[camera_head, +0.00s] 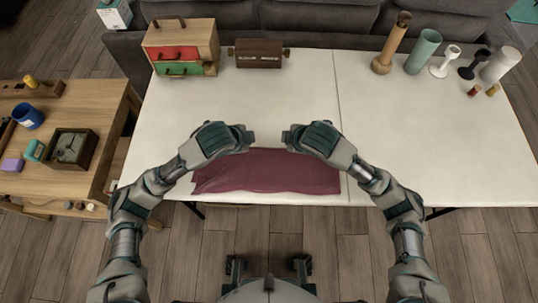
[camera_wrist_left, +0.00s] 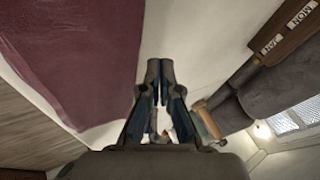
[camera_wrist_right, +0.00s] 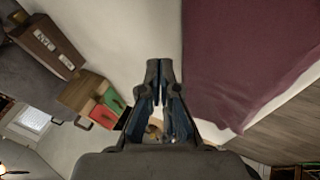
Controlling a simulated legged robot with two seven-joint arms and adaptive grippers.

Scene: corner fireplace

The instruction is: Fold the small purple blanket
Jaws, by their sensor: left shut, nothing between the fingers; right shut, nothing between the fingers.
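The purple blanket (camera_head: 265,172) lies flat as a wide strip along the front edge of the white table, with some wrinkles at its left end. My left gripper (camera_head: 250,138) is shut and empty just behind the blanket's far edge. My right gripper (camera_head: 287,137) is shut and empty just behind the same edge, a short gap from the left one. The blanket also shows to the left in the left wrist view (camera_wrist_left: 80,50) and to the right in the right wrist view (camera_wrist_right: 245,60). My forearms hide parts of its ends.
The white table (camera_head: 270,105) is clear behind the grippers. At its back stand a wooden drawer box (camera_head: 182,45), a dark brown block (camera_head: 258,53) and several upright vessels, including a green cylinder (camera_head: 423,50). A wooden side table (camera_head: 95,140) with small items stands left.

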